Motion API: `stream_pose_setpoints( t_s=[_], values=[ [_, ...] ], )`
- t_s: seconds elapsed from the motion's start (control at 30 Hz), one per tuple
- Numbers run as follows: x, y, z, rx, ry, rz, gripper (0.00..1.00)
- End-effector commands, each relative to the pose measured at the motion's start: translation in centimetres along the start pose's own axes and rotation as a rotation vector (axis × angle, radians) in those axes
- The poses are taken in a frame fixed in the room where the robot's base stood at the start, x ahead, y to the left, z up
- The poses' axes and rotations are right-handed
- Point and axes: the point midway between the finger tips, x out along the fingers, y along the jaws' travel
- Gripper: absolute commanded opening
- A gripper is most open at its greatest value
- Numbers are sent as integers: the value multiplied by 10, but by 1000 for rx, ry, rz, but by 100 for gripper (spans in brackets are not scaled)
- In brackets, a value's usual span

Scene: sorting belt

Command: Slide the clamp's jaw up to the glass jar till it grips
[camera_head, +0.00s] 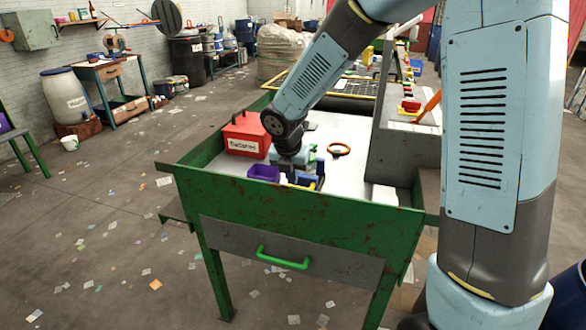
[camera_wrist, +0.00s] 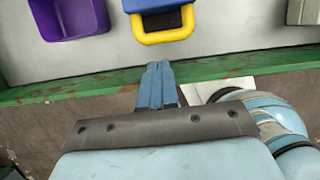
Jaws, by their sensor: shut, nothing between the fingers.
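A blue piece with a yellow loop handle (camera_wrist: 165,37), perhaps part of the clamp, lies at the top of the wrist view, cut off by the edge. It also shows in the head view (camera_head: 308,183), by the bench's near wall. My gripper (camera_wrist: 159,68) is shut and empty, its fingertips just short of the yellow loop in the picture. I cannot tell their height above it. In the head view my arm and wrist cover much of this spot. I cannot make out the glass jar in either view.
A purple bin (camera_head: 263,172) is left of the blue piece. A red box labelled batteries (camera_head: 245,135) stands behind it. A dark ring with orange (camera_head: 339,149) lies on the pale bench top.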

Motion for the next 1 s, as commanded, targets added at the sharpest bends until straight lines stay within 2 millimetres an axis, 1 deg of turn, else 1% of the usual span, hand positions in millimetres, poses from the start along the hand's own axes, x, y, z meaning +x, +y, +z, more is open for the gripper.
stream_pose_setpoints(
  t_s=[0.03, 0.1, 0.3, 0.47, 0.8, 0.87, 1.0],
  values=[
    [9, 0, 0, -1, 2, -1, 0],
    [19, 0, 0, -1, 2, -1, 0],
    [38, 0, 0, 1, 0, 0, 0],
    [43, 0, 0, 1, -1, 1, 0],
    [44, 0, 1, 2, -1, 1, 0],
    [45, 0, 4, 2, -1, 1, 0],
    [49, 0, 17, 4, 0, 1, 0]
  ],
)
